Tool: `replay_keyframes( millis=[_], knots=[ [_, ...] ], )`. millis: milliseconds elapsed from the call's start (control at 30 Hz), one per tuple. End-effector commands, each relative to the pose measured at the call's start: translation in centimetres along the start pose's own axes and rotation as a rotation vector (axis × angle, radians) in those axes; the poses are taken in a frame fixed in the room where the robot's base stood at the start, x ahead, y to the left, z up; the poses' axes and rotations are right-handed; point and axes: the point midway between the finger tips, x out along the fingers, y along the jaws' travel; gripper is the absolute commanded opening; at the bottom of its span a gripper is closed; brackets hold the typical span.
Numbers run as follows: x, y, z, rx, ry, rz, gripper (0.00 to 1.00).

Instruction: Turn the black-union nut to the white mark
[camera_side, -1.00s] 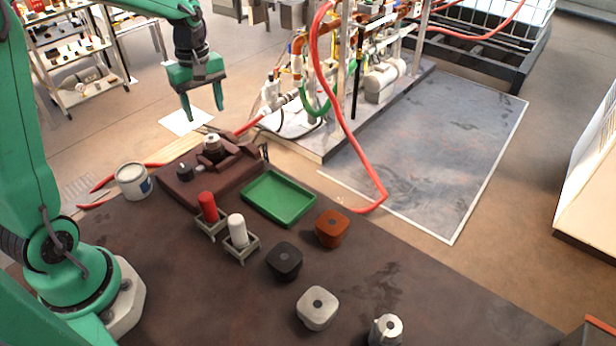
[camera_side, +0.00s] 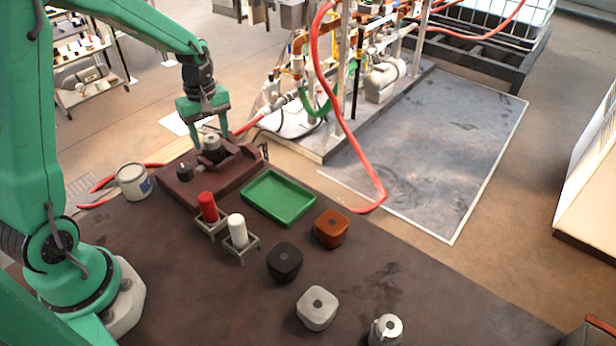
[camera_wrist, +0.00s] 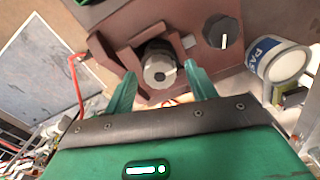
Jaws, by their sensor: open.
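A ribbed grey metal nut (camera_side: 211,143) stands on the dark red-brown fixture (camera_side: 240,172). In the wrist view the nut (camera_wrist: 158,62) has a round, stepped top with a small pale spot near its edge. My gripper (camera_side: 212,139) points down over the nut. In the wrist view my gripper (camera_wrist: 160,76) is open, with one green finger on each side of the nut; contact cannot be told. A black knob (camera_side: 184,172) sits beside the nut on the fixture. In the wrist view the knob (camera_wrist: 220,31) carries a short white line. I cannot tell which part is the black union.
A white can (camera_side: 133,182) stands left of the fixture, and a green tray (camera_side: 279,198) lies to its right. Red (camera_side: 208,207) and white (camera_side: 237,231) cylinders stand in small holders. Several blocks, including a black one (camera_side: 284,262), are nearer. Red hoses run behind the fixture.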

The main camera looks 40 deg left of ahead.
Motion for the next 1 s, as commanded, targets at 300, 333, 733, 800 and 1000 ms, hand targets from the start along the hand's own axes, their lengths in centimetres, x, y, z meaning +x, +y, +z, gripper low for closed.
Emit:
replay_keyframes(
  millis=[300, 333, 733, 800, 1000],
  knots=[
    [0.03, 0.00, 0.00, 0.000, 0.000, 0.000, 0.38],
    [0.02, 0.00, 0.00, 0.000, 0.000, 0.000, 0.32],
    [-0.01, -0.02, -0.01, 0.016, 0.000, 0.000, 0.11],
    [-0.02, -0.02, -0.01, 0.031, 0.000, 0.000, 0.11],
    [-0.05, -0.02, -0.04, 0.113, 0.000, 0.000, 0.11]
  ],
)
